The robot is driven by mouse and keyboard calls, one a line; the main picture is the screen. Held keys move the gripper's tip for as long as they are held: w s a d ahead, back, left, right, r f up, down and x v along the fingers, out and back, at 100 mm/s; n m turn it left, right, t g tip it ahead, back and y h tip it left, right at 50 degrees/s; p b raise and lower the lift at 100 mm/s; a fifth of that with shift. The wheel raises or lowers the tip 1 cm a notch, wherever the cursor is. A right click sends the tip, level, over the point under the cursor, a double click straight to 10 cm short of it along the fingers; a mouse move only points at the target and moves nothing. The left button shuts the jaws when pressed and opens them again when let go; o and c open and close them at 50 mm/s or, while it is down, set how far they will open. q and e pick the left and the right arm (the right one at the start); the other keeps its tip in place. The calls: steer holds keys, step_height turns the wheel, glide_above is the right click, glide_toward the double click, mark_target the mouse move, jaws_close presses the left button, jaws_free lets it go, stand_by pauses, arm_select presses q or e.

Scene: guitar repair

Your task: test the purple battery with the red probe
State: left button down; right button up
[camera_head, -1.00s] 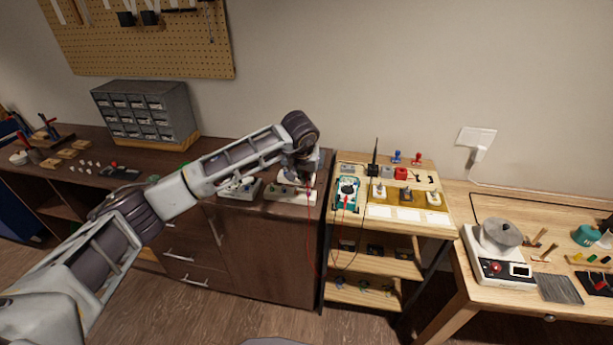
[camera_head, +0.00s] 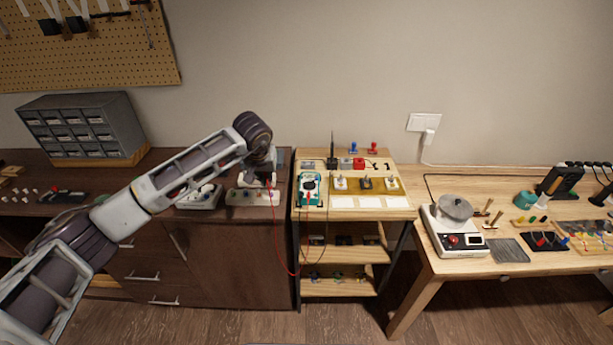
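My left gripper (camera_head: 264,174) hangs fingers-down over the right end of the dark cabinet, left of the shelf unit. A red lead rises to its fingertips, and it appears shut on the red probe (camera_head: 271,185), which is mostly hidden. The lead loops down in front of the shelf and back to the teal multimeter (camera_head: 311,188) on the shelf's top. No battery can be made out as purple; small parts stand on a yellow holder (camera_head: 352,187) right of the multimeter, too small to identify. My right gripper is not in view.
Pale devices (camera_head: 200,197) sit on the dark cabinet (camera_head: 235,255) under and beside my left arm. A red block (camera_head: 359,163) and an upright black rod (camera_head: 332,150) stand at the shelf's back. A light wooden table with a white heating unit (camera_head: 457,240) is at right.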

arm_select(q)
steer(key=shift+r, duration=0.1)
stand_by(0.6)
steer(key=shift+r+p, duration=1.2)
steer(key=shift+r, duration=1.7)
